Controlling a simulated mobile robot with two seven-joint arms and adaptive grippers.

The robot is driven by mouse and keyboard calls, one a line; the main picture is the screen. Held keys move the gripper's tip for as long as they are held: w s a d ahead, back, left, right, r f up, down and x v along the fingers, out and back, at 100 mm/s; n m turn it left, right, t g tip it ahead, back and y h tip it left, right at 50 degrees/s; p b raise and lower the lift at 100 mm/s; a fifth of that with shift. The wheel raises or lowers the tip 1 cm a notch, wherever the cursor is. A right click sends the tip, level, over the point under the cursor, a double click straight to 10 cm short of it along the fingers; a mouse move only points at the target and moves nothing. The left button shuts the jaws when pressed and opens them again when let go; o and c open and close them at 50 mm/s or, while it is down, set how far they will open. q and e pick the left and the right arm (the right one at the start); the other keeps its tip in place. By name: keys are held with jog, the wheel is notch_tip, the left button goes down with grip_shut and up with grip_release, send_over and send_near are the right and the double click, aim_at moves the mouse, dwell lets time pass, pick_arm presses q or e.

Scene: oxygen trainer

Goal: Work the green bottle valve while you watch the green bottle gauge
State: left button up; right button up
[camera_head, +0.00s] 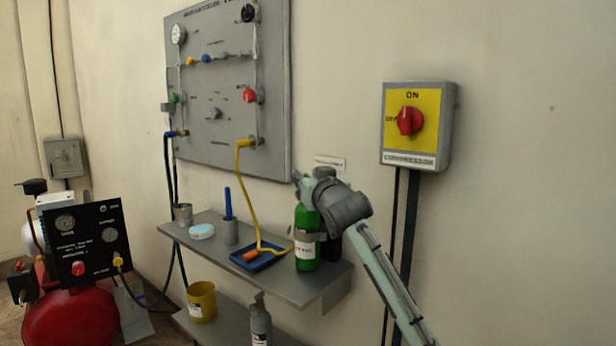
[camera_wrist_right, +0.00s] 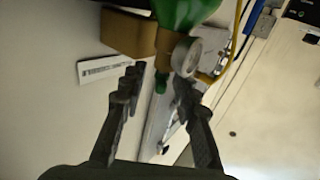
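The green bottle (camera_head: 307,238) stands upright at the right end of the upper shelf, with a white label. Its top is hidden behind my right gripper (camera_head: 303,182) and wrist. In the right wrist view the bottle's green body (camera_wrist_right: 188,10) shows at the top, with a brass-coloured block (camera_wrist_right: 130,33) on it. The round green bottle gauge (camera_wrist_right: 186,57) is seen obliquely; I cannot read it. A small green valve knob (camera_wrist_right: 160,83) lies between the open fingers of my right gripper (camera_wrist_right: 158,79), with gaps visible on both sides. My left gripper is not in view.
A wall panel (camera_head: 225,125) hangs above. A compressor switch box (camera_head: 412,125) is on the wall to the right. A yellow hose (camera_head: 241,190) hangs from the panel.

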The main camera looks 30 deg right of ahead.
jog(key=shift+c, duration=0.5)
grip_shut()
